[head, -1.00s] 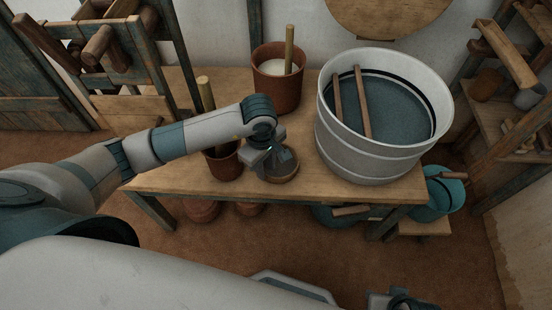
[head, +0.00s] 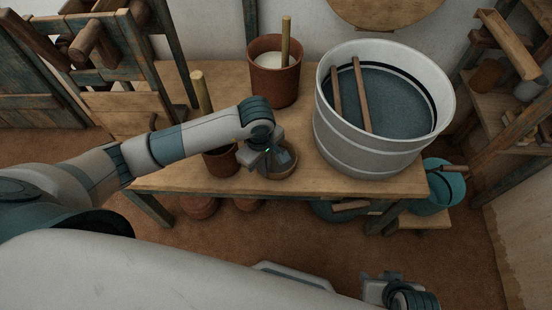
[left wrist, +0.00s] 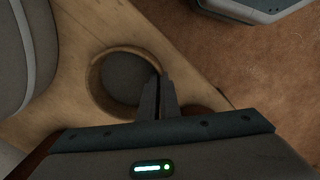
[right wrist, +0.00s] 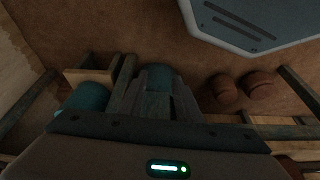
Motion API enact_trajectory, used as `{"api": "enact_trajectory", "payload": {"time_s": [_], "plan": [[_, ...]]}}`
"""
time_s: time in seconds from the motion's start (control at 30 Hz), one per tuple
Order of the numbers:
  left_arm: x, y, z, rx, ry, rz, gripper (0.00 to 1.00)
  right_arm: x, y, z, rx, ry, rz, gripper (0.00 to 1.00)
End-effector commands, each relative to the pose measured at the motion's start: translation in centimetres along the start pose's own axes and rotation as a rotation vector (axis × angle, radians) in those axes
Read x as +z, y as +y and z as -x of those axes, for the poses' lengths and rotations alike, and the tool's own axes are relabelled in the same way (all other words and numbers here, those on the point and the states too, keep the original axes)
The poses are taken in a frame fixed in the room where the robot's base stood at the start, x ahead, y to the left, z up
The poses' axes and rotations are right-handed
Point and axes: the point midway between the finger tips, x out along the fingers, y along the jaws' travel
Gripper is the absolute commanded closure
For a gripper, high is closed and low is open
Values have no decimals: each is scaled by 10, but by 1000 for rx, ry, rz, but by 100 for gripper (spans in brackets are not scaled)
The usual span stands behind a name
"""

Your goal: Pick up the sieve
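The sieve (head: 283,167) is a small round wooden ring with a dark mesh bottom. It is near the front edge of the wooden table, partly covered by my left gripper (head: 265,158) in the head view. In the left wrist view the sieve (left wrist: 122,80) shows from above, and the fingers of my left gripper (left wrist: 158,85) are close together at its rim, appearing closed on it. I cannot tell whether the sieve touches the table. My right gripper (right wrist: 160,95) is low in front of the table, open and empty.
On the table (head: 330,183) a large white tub (head: 365,155) with two sticks stands right of the sieve. A brown pot (head: 275,85) is behind, and a smaller pot (head: 220,162) stands close left. A teal bucket (head: 437,190) is at the right. Floor in front is clear.

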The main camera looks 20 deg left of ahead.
Motion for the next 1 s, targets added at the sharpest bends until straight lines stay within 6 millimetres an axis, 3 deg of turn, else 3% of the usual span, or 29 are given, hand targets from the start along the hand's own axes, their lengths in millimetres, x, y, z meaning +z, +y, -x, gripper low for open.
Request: {"api": "enact_trajectory", "payload": {"time_s": [0.37, 0.63, 0.83, 1.0], "plan": [[0, 0, 3, 1, 0, 0, 100, 0, 1, 2, 2, -5, 0, 69], [0, 2, 27, 2, 0, -2, 100, 13, 17, 12, 41, -99, -10, 69], [-1, 3, 44, 2, 1, 0, 100, 18, 18, -17, 39, -113, -9, 69], [21, -1, 57, 1, -1, -3, 100, 24, 19, -48, 35, -117, -7, 69]]}}
